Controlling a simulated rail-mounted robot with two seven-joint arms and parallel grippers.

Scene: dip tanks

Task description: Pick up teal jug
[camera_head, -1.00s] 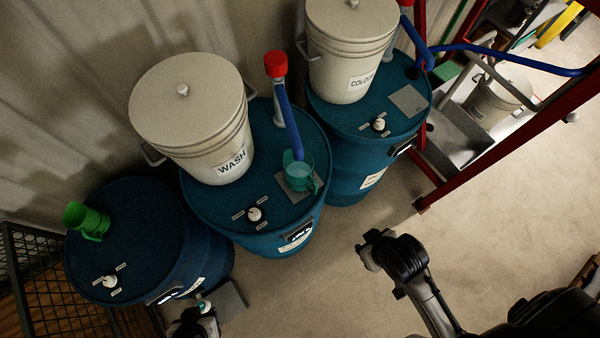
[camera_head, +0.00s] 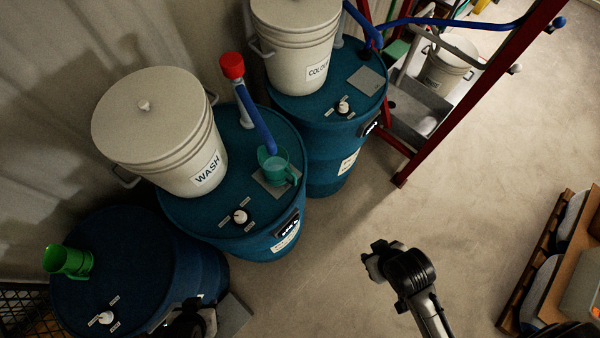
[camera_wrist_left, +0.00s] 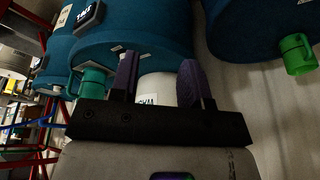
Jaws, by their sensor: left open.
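The teal jug (camera_head: 276,165) stands on a grey pad on the blue drum marked WASH, under the blue spout. In the left wrist view, which is upside down, the teal jug (camera_wrist_left: 92,82) is left of the fingers, its handle outward. My left gripper (camera_head: 193,306) is low and dark near the left drum's right edge, well apart from the jug. Its purple fingers are open and empty in the left wrist view (camera_wrist_left: 158,78), with the WASH bucket beyond them. My right gripper (camera_head: 373,262) is over bare floor; its jaws cannot be made out.
The white WASH bucket (camera_head: 160,130) and a red-capped post (camera_head: 232,66) stand beside the teal jug. A red frame (camera_head: 450,120) rises at right.

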